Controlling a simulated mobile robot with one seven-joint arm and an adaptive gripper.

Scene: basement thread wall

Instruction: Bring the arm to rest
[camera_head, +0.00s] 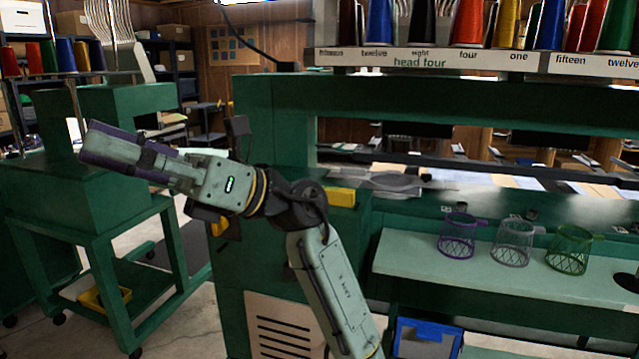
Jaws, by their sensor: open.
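My arm reaches up from the bottom centre, bends at its dark elbow, and stretches to the left. My gripper (125,148), at the far left end of the arm, is open and is seen from the side in front of a green machine stand. A grey and purple surface shows around its tip; I cannot tell whether this is part of the gripper or a thing behind it. The fingertips are not clearly seen.
A green embroidery machine (275,125) stands close behind my arm. Purple (457,236), grey (514,241) and green (570,249) wire baskets stand on its pale table (420,262). Thread cones (467,22) line the top shelf. A blue bin (425,338) sits below.

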